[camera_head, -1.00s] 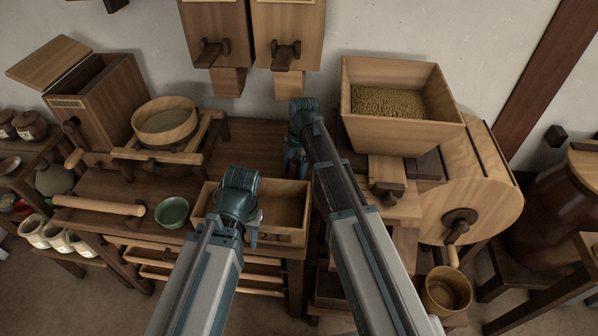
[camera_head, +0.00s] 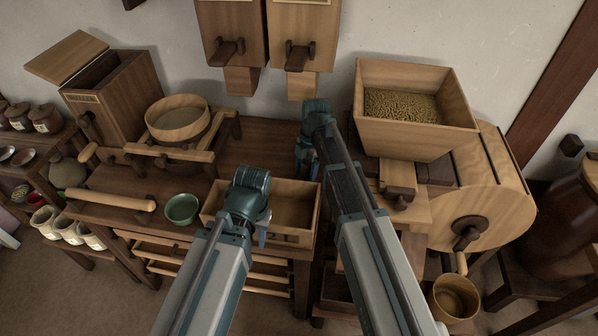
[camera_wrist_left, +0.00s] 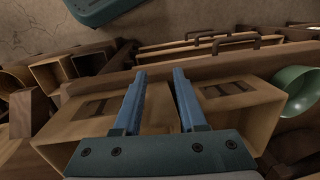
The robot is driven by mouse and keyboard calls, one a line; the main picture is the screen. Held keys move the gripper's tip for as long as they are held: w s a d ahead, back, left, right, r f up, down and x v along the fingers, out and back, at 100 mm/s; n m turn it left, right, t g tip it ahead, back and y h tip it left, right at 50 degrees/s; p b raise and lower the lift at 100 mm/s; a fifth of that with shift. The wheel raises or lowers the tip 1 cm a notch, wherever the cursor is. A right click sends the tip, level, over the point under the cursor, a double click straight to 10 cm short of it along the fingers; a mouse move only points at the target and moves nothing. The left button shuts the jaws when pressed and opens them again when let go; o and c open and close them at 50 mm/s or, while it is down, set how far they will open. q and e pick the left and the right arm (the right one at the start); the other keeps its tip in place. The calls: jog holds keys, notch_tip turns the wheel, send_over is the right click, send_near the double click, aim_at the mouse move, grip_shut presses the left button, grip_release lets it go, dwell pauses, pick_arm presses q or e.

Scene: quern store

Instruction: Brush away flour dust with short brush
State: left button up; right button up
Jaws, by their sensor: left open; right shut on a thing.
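My left gripper (camera_head: 258,232) is over the open wooden box (camera_head: 308,215) at the bench's front edge. In the left wrist view my left gripper (camera_wrist_left: 158,72) has its two fingers apart with nothing between them, above the wooden box (camera_wrist_left: 235,92). My right gripper (camera_head: 303,158) is farther back, at the gap between the bench and the mill. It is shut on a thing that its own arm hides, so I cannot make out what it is. I cannot pick out the short brush or any flour dust in either view.
A green bowl (camera_head: 182,209), a rolling pin (camera_head: 110,200) and a round sieve (camera_head: 178,120) are on the bench left of the box. A grain hopper (camera_head: 414,135) and a cranked mill drum (camera_head: 500,200) stand to the right. A wooden bucket (camera_head: 455,298) is below the crank.

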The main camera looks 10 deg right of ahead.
aim_at(310, 165)
jog(key=shift+s+d, duration=0.25)
jog(key=shift+d, duration=0.6)
jog(key=shift+r, duration=0.1)
notch_tip(310, 165, up, 6)
jog(key=p, duration=0.6)
jog(key=shift+r+p, duration=1.5)
jog(key=shift+p, duration=0.1)
